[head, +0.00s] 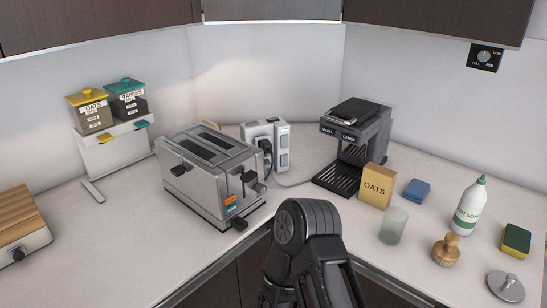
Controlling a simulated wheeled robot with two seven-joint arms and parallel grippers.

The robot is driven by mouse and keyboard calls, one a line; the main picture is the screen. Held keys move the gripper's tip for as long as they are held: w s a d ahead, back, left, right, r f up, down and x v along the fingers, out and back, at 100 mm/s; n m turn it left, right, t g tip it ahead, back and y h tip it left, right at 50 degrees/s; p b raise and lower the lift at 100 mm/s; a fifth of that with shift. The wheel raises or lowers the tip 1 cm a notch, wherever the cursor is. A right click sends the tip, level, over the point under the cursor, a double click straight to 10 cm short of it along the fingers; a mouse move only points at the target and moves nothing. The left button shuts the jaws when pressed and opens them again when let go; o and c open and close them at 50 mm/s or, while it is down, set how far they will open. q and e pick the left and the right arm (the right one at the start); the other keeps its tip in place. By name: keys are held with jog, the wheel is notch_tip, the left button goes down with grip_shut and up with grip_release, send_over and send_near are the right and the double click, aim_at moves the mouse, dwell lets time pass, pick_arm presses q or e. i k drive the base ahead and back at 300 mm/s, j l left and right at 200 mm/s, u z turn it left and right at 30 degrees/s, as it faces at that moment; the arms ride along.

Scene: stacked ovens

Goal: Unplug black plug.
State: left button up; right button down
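The black plug (266,147) sits in the front of a white and grey socket block (283,148) standing on the counter behind the toaster. The plug is small and dark, and its lower part is partly hidden by the toaster. A grey cable (292,185) runs from near the block towards the coffee machine. One of my black arm links rises from the bottom middle of the head view, in front of the counter edge. I see no fingertips of either gripper, and nothing of mine touches the plug.
A steel toaster (207,184) stands close in front-left of the block. A black coffee machine (358,145) stands to its right, with an oats box (375,186) and a glass (393,225) nearer. Dispensers (111,152) stand left. Counter between toaster and coffee machine is clear apart from the cable.

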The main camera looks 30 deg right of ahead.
aim_at(266, 145)
jog(key=l+u, duration=0.2)
jog(key=l, duration=0.2)
jog(key=k+l+u, duration=0.2)
jog(key=l, duration=0.15)
jog(key=l+u, duration=0.2)
jog(key=l, duration=0.2)
jog(key=k+l+u, duration=0.15)
jog(key=l, duration=0.15)
